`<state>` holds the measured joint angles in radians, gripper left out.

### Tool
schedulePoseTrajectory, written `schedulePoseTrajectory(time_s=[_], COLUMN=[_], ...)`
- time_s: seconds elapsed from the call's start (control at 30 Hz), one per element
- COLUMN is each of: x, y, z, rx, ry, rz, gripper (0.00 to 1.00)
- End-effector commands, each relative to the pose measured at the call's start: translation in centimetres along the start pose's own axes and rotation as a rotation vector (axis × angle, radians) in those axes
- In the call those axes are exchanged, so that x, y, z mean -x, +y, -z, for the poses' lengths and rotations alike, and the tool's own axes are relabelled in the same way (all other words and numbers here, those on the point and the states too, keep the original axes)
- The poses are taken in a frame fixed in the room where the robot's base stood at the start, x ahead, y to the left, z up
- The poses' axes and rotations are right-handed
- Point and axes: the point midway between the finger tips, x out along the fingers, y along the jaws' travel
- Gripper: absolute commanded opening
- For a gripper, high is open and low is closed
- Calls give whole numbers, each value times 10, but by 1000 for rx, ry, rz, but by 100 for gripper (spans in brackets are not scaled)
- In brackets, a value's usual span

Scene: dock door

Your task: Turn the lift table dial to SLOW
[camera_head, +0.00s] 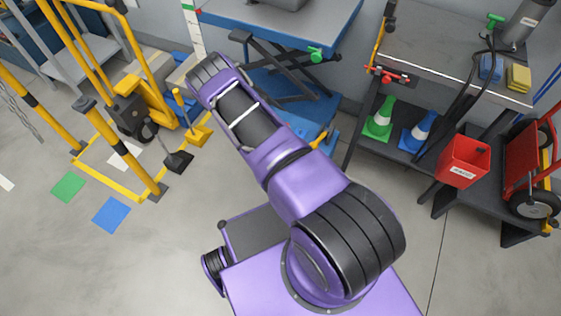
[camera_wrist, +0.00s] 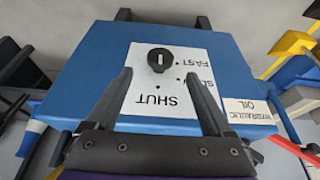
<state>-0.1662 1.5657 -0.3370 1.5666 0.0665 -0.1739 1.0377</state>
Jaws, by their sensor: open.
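In the wrist view a black round dial (camera_wrist: 160,60) with a white mark sits on a white label plate (camera_wrist: 146,84) on a blue housing (camera_wrist: 92,62). The lettering is upside down: SHUT is below the dial, SLOW at lower right, FAST at right. The white mark runs up and down, in line with SHUT; its pointing end is hard to tell. My gripper (camera_wrist: 157,73) is open, its fingertips on either side just below the dial, apparently empty. The lift table (camera_head: 275,20) shows in the head view, where my arm hides the dial and gripper.
A HYDRAULIC OIL label (camera_wrist: 247,111) is at the housing's right. Yellow rails (camera_head: 110,145) stand left of my arm. A grey bench (camera_head: 445,50) with cones below and a red bin (camera_head: 463,162) are at right.

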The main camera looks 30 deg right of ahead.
Motion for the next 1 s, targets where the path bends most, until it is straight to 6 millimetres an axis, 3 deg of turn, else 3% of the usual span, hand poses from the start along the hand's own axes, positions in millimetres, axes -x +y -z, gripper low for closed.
schedulePoseTrajectory(time_s=[0.1,0.3,0.77,1.0], x=[-28,-57,-68,-68], y=[1,0,0,0], z=[-1,0,0,0], rx=[0,-1,0,0], ry=[0,0,0,1], rz=[0,0,0,0], gripper=[86,86,86,42])
